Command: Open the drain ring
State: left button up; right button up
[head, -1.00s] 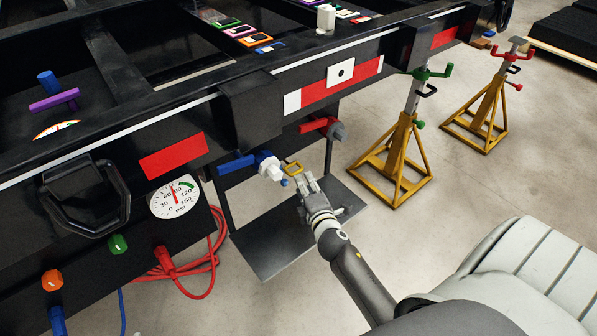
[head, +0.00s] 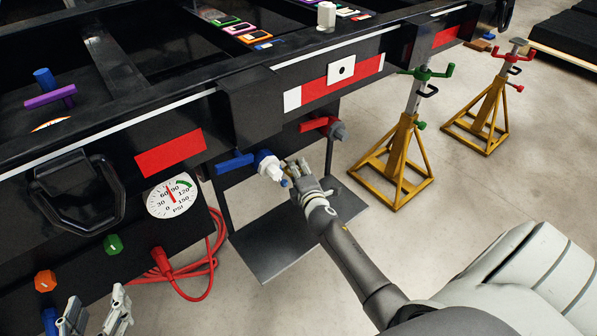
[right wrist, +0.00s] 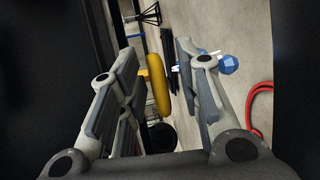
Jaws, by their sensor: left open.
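The yellow drain ring (right wrist: 159,92) shows nearly edge-on between the spread fingers of my right gripper in the right wrist view, with a gap on either side. In the head view my right gripper (head: 303,168) is beside the blue and white fittings under the trailer frame and mostly hides the ring. My right gripper is open. My left gripper (head: 95,318) is open and empty at the bottom left edge, below the orange knob.
A blue valve handle with a white fitting (head: 270,168) and a red handle (head: 318,124) stick out nearby. A black plate (head: 270,245) hangs below. A red hose (head: 205,270) loops at left. Yellow jack stands (head: 395,165) stand to the right on open floor.

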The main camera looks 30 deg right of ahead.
grip_shut()
jog(key=shift+f, duration=0.1)
jog(key=shift+s, duration=0.15)
jog(key=shift+o, duration=0.3)
grip_release()
jog(key=shift+f, duration=0.1)
jog(key=v, duration=1.2)
jog(key=shift+a, duration=0.1)
